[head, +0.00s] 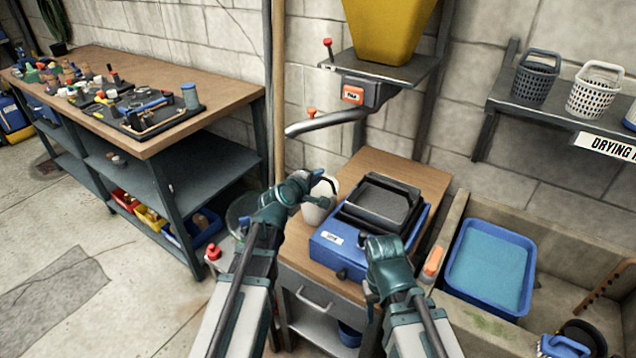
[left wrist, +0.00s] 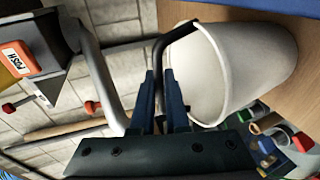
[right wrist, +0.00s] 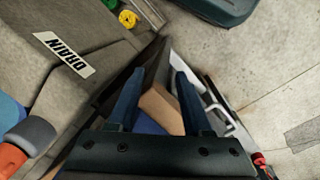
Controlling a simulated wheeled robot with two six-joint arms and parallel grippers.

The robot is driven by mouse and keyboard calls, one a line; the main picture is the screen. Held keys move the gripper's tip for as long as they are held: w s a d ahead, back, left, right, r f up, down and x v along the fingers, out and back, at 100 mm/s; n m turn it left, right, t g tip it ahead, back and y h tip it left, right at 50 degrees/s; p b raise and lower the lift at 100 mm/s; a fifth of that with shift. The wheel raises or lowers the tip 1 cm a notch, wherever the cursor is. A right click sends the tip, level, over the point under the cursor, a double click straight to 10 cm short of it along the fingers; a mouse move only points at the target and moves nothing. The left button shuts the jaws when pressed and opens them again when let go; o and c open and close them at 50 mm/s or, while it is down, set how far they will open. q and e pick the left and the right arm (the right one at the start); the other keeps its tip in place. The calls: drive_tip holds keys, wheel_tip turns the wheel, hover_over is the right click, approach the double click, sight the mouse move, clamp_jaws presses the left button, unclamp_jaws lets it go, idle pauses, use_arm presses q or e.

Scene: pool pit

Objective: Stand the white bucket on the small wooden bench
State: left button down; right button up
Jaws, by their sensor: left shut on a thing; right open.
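The white bucket (head: 319,206) is over the left part of the small wooden-topped bench (head: 352,180), left of a blue device, partly hidden by my left gripper. In the left wrist view the bucket (left wrist: 265,65) shows its open mouth and black handle, with wood beside it. I cannot tell whether its base touches the wood. My left gripper (left wrist: 160,78) is shut on the handle at the bucket's rim. My right gripper (right wrist: 160,78) is open and empty, pointing down near the bench's front right corner.
The blue device (head: 330,250) with a black tray takes up much of the bench top. A yellow hopper (head: 390,30) with a grey spout (head: 325,122) is above and behind. A stone sink with a blue tub (head: 490,265) stands right. A long workbench (head: 225,95) stands left.

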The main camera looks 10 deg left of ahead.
use_arm(q)
drive_tip(key=shift+r, duration=0.1)
drive_tip(key=c, duration=1.4)
unclamp_jaws()
drive_tip(key=shift+f, duration=0.2)
drive_tip(key=o, duration=0.5)
drive_tip(key=shift+r, duration=0.15)
drive_tip(key=shift+r, duration=0.15)
drive_tip(key=p+v, duration=0.2)
drive_tip(key=v, duration=0.5)
drive_tip(key=shift+s+a+p, duration=0.1)
drive_tip(key=shift+s+p, duration=0.15)
drive_tip(key=shift+p, duration=0.1)
